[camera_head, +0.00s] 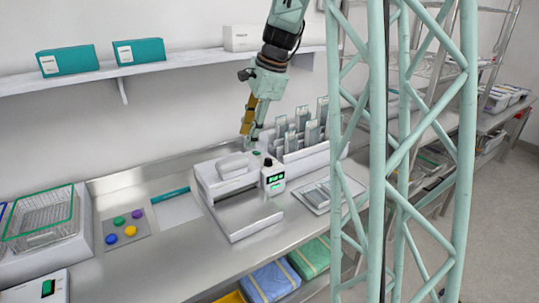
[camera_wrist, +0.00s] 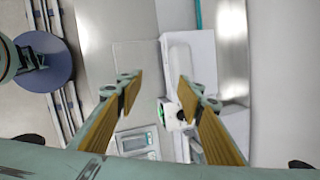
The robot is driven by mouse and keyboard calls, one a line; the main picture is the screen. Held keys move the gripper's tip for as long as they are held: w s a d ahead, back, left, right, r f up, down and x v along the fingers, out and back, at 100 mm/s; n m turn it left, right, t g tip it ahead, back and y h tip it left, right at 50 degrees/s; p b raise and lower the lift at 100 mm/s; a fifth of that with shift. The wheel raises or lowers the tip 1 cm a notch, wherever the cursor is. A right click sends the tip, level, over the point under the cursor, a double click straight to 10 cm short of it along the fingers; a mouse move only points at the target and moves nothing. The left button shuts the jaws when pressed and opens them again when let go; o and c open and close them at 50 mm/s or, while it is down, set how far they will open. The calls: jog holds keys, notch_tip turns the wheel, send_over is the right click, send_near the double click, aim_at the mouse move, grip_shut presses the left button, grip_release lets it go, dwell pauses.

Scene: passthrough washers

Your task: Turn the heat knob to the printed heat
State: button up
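A white sealing machine (camera_head: 237,190) stands on the steel counter, with a flat bed in front and a control block (camera_head: 273,178) with green-lit displays at its right. A small dark round part (camera_head: 268,161) on top of that block may be the heat knob; its setting is too small to read. My gripper (camera_head: 251,133) hangs above and behind the control block, apart from it. In the wrist view my gripper (camera_wrist: 160,89) is open, its tan-padded fingers wide apart with nothing between them. The machine (camera_wrist: 195,60) lies below, its control end partly hidden by the right finger.
A rack of upright pouches (camera_head: 302,135) stands close behind and right of the machine. A tray with flat pouches (camera_head: 328,192) lies right of it. A mat with coloured discs (camera_head: 125,227) and a wire basket (camera_head: 42,222) are at left. My lattice column hides part of the right side.

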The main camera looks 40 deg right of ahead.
aim_at(269, 159)
jog(key=w+d+f+m+p, duration=0.2)
jog(key=d+f+m, duration=0.1)
jog(key=d, duration=0.6)
jog(key=w+d+f+m+p, duration=0.2)
jog(key=d+f+m+p, duration=0.1)
jog(key=d, duration=0.7)
jog(key=shift+w+d+f+m+t, duration=0.25)
jog(key=shift+f+m+t, duration=0.15)
jog(key=shift+f+m, duration=0.55)
jog(key=shift+a, duration=0.1)
jog(key=shift+x, duration=6.65)
jog(key=shift+a, duration=0.2)
jog(key=c, duration=0.8)
